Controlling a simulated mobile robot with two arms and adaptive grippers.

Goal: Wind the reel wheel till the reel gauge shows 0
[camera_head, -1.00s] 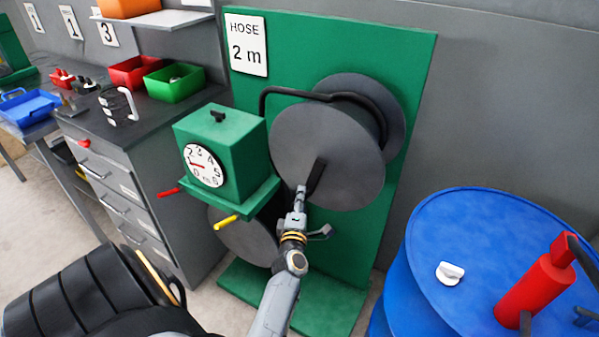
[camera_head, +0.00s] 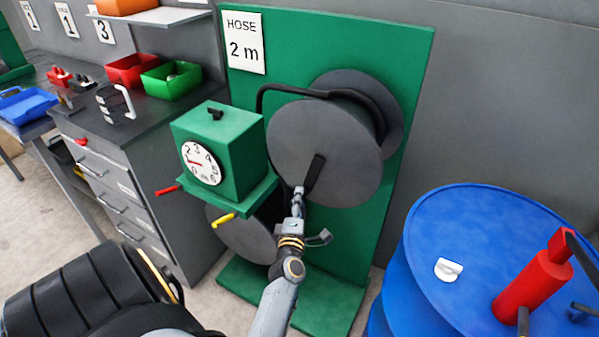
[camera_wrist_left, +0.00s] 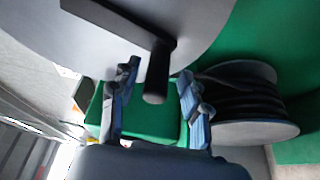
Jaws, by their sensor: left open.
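The reel wheel is a large dark grey disc (camera_head: 322,140) on a green stand, and it fills the top of the left wrist view (camera_wrist_left: 110,40). Its black crank handle (camera_head: 315,176) hangs downward near the disc's middle. The reel gauge (camera_head: 201,164) is a white dial on a green box, its red needle pointing left, near 1. My left gripper (camera_head: 299,192) is just below the handle's lower end. In the left wrist view its jaws (camera_wrist_left: 155,95) are open, with the handle's round end (camera_wrist_left: 155,92) showing between them; I see no grip on it. My right gripper is not in view.
A sign (camera_head: 245,43) reads "HOSE 2 m". A blue drum (camera_head: 440,225) with a red cylinder (camera_head: 533,286) stands at right. A dark workbench with bins is at left.

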